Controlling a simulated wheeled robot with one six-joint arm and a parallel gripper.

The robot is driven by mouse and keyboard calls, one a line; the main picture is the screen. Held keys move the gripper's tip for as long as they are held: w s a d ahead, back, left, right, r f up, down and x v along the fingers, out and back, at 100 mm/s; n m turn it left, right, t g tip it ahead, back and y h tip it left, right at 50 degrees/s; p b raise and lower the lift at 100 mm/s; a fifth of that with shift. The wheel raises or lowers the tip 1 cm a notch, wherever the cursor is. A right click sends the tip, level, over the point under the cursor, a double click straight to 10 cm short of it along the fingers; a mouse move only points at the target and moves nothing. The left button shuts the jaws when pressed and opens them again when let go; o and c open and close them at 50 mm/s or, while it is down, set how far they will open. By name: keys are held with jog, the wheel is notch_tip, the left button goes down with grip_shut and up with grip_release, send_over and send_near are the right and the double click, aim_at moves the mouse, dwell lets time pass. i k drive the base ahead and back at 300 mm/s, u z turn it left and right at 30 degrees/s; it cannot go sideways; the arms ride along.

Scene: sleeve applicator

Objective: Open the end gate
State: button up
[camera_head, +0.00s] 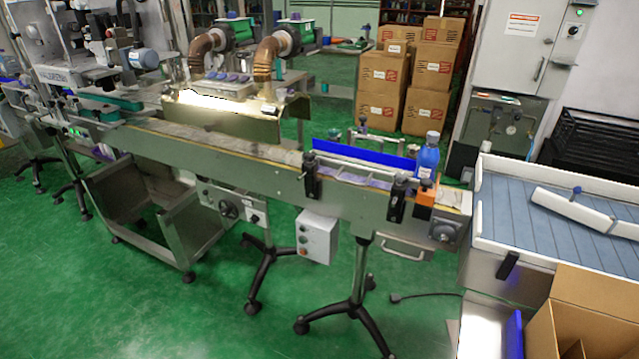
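The conveyor (255,165) runs from the labelling machine at the upper left to its end at the right. Near that end an orange block (425,190) sits at the near side, just below a blue bottle (428,158) with a pale cap, which stands upright. A white angled bar (572,210) with a blue knob (576,190) lies across the blue slatted table (510,205) beyond the conveyor's end. I cannot tell for sure which part is the end gate, nor whether it is open. My gripper is not in view.
A blue guide strip (362,156) and black clamps (396,198) line the conveyor. Its stands have spread feet (350,312) on the green floor. An open cardboard box (585,315) is at the lower right. The floor (120,315) at the lower left is clear.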

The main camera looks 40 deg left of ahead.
aim_at(426, 197)
jog(key=u, duration=2.75)
jog(key=i, duration=0.2)
jog(key=z, duration=1.8)
jog(key=i, duration=0.5)
